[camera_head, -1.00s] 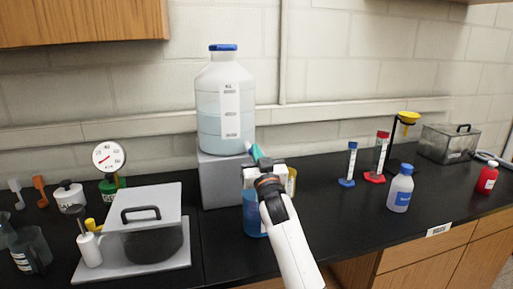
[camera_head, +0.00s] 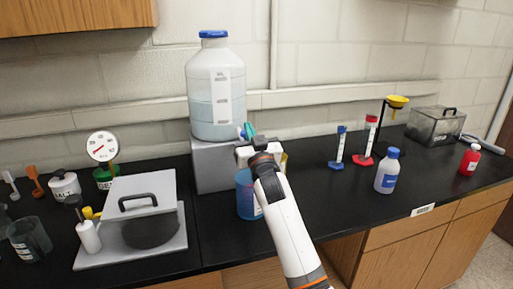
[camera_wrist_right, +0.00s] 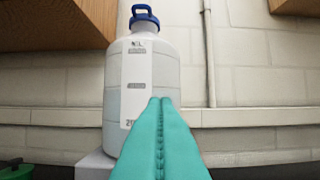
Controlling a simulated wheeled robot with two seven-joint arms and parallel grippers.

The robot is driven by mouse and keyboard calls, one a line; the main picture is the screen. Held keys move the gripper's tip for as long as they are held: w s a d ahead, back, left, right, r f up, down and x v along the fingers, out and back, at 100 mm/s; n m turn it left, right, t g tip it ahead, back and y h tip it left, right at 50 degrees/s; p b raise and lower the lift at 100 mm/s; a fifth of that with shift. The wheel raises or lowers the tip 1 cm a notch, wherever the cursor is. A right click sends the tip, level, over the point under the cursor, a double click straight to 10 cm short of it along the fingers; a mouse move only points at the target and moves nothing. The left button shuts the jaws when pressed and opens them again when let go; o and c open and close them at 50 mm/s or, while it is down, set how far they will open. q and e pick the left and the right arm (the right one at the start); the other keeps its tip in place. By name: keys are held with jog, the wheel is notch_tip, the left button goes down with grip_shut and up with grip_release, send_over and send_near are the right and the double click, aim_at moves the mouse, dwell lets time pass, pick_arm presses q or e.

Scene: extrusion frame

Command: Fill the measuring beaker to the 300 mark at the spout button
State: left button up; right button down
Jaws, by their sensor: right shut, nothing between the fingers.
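A large clear carboy (camera_head: 204,122) with a blue cap and a white scale strip stands on a grey block (camera_head: 212,172) at the back, holding pale liquid. My right gripper (camera_head: 248,132), with teal fingers, is at the carboy's lower right, by the spout area. In the right wrist view its fingers (camera_wrist_right: 160,102) are shut with nothing between them and overlap the carboy's lower right. They hide the spout button, and I cannot tell if they touch it. A clear vessel with blue contents (camera_head: 245,200), possibly the measuring beaker, stands below, partly behind my arm; its level and marks are unreadable.
A dial gauge (camera_head: 102,146) stands behind. At right are two cylinders, a blue-labelled bottle (camera_head: 387,172) and a red bottle (camera_head: 469,160). Black counter between is clear.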

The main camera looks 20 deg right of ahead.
jog(key=b+v, duration=0.1)
jog(key=v, duration=0.6)
jog(key=shift+s+f+b, duration=0.25)
jog(key=shift+s+b, duration=0.05)
jog(key=shift+b, duration=0.1)
jog(key=shift+d, duration=0.15)
